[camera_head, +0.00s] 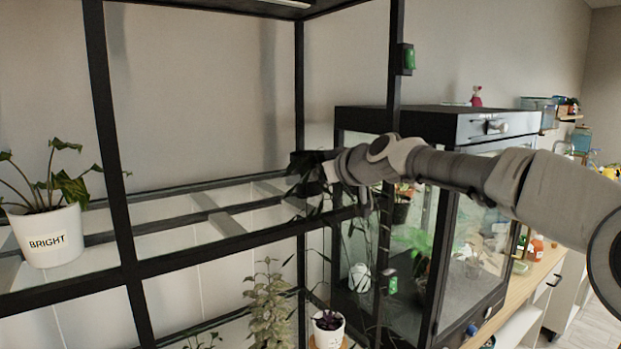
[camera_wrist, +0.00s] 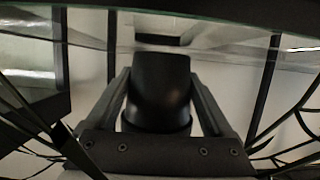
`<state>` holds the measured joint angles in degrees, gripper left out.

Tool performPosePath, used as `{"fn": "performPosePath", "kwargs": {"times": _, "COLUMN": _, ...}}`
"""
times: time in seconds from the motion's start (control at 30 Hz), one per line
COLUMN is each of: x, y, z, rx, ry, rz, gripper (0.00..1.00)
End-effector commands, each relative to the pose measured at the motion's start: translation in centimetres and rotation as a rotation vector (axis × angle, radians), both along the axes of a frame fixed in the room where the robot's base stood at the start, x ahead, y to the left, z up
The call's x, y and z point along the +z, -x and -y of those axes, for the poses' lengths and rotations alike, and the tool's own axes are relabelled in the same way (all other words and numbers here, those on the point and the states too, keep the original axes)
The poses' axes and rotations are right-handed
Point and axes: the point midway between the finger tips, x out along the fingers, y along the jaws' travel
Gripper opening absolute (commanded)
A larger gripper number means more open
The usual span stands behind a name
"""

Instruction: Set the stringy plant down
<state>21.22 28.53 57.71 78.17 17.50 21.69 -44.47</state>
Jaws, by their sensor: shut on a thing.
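The stringy plant's black pot (camera_head: 304,164) is at the right end of the rack's middle shelf level, beside a rear post. It also shows in the wrist view (camera_wrist: 158,88), between the two fingers. My gripper (camera_head: 326,167) is shut on this pot. Long thin dark leaves (camera_head: 318,208) hang below the pot and gripper, and strands show at both sides of the wrist view. The shelf (camera_head: 205,222) has a black frame with clear panels and pale crossbars. I cannot tell whether the pot's base touches it.
A white pot labelled BRIGHT (camera_head: 48,240) stands at the shelf's left. The shelf between is clear. A black front post (camera_head: 118,150) crosses the view. A glass cabinet (camera_head: 455,250) stands right, below my arm. Leafy plants (camera_head: 270,305) stand lower down.

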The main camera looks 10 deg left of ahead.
Motion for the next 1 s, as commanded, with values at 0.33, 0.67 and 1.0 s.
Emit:
{"fn": "performPosePath", "kwargs": {"times": 0.33, "x": -0.04, "y": 0.00, "z": -0.01, "rx": 0.000, "ry": 0.000, "rz": 0.001, "gripper": 0.19}}
{"fn": "performPosePath", "kwargs": {"times": 0.67, "x": -0.43, "y": 0.01, "z": -0.02, "rx": 0.000, "ry": 0.000, "rz": 0.001, "gripper": 0.19}}
{"fn": "performPosePath", "kwargs": {"times": 1.0, "x": -0.48, "y": 0.01, "z": 0.00, "rx": 0.000, "ry": 0.000, "rz": 0.001, "gripper": 1.00}}
